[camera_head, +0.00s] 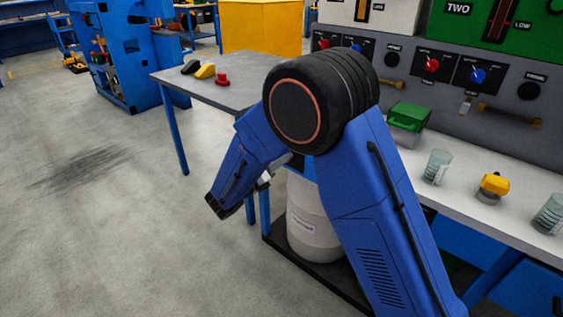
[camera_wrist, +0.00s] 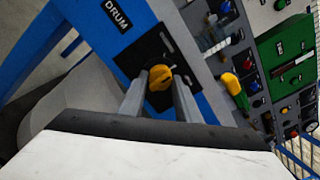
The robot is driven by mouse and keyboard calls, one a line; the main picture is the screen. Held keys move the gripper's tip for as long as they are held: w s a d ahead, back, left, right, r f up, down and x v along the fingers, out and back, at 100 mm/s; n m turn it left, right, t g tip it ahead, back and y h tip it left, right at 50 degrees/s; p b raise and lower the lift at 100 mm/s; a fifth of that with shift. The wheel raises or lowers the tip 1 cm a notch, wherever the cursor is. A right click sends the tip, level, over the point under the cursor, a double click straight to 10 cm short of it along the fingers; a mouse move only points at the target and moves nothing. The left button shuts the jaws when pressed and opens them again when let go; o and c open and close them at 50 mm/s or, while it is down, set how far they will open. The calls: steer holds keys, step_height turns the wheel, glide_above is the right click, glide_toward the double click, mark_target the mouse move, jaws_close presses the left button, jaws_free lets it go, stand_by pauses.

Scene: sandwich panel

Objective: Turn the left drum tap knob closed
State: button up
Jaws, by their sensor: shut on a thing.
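In the wrist view, a yellow tap knob (camera_wrist: 160,75) sits on a black plate (camera_wrist: 135,57) next to a label reading DRUM. My gripper (camera_wrist: 160,88) has one grey finger on each side of this knob and is shut on it. The fingers hide part of the knob's sides, and I cannot tell how far it is turned. In the head view, a pale drum (camera_head: 308,222) stands under the bench behind my blue arm. The knob and my gripper's fingertips cannot be made out there.
The bench top (camera_head: 460,205) at the right holds a green box (camera_head: 408,116), beakers and a yellow-topped item (camera_head: 493,186). Switch panels rise behind it. A grey side table (camera_head: 235,93) stands behind my arm. The floor at the left is clear.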

steer(key=shift+r+n, duration=0.1)
steer(key=shift+n, duration=4.1)
steer(key=o, duration=1.1)
steer(key=shift+c, duration=0.2)
steer(key=shift+s+a, duration=0.1)
steer(key=v, duration=1.7)
steer(key=shift+s+a, duration=0.1)
